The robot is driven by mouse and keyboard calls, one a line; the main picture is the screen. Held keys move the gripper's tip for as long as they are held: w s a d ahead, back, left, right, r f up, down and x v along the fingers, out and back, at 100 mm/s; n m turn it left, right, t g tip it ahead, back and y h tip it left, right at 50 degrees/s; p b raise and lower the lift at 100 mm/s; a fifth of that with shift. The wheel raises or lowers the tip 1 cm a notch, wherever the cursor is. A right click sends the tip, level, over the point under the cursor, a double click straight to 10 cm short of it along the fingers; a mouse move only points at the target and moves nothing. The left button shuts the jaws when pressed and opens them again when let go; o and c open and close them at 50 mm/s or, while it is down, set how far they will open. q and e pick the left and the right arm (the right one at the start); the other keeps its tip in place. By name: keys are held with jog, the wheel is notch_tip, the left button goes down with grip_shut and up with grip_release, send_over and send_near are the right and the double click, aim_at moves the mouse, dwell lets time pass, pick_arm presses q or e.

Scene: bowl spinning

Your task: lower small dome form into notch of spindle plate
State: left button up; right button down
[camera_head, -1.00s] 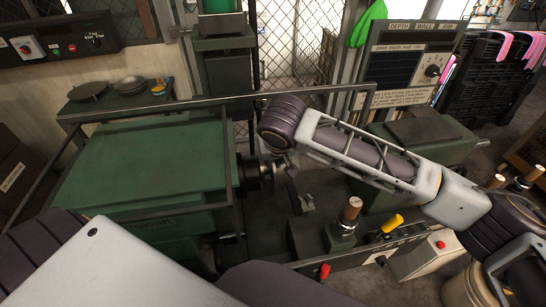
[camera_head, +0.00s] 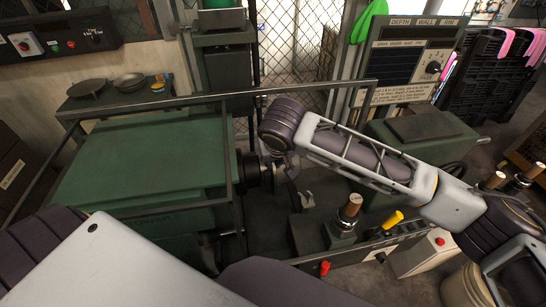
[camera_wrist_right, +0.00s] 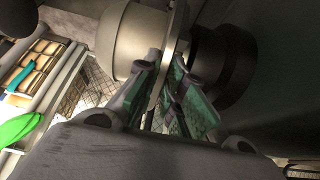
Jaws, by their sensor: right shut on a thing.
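In the right wrist view, the small dome form (camera_wrist_right: 122,40) is a pale, smooth, rounded metal body with a thin, wider flange at its right. My right gripper (camera_wrist_right: 170,80) is shut on it, with its green-padded fingers on either side of the flange edge. A dark round part, seemingly the spindle plate (camera_wrist_right: 222,62), is close beside the flange on the right. The notch cannot be made out. In the head view, the dark spindle (camera_head: 256,172) sticks out of the green headstock. My right wrist and forearm hide most of the dome form there. My left gripper is not in view.
The green headstock (camera_head: 150,165) fills the left, with a dark guard rail (camera_head: 230,97) around it. A wooden-topped post (camera_head: 350,207) and a yellow handle (camera_head: 392,220) stand right of the spindle. Pans (camera_head: 129,82) rest on a shelf at the back left.

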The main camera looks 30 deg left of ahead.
jog(key=c, duration=1.9)
grip_release()
jog(key=o, duration=0.4)
jog(key=shift+o, duration=0.2)
jog(key=shift+s+d+r, duration=0.15)
jog(key=shift+s+r, duration=0.15)
jog(key=shift+r, duration=0.35)
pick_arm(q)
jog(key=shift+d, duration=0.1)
pick_arm(e)
jog(key=v, duration=1)
jog(key=shift+r, duration=0.25)
jog(key=shift+s+d, duration=0.1)
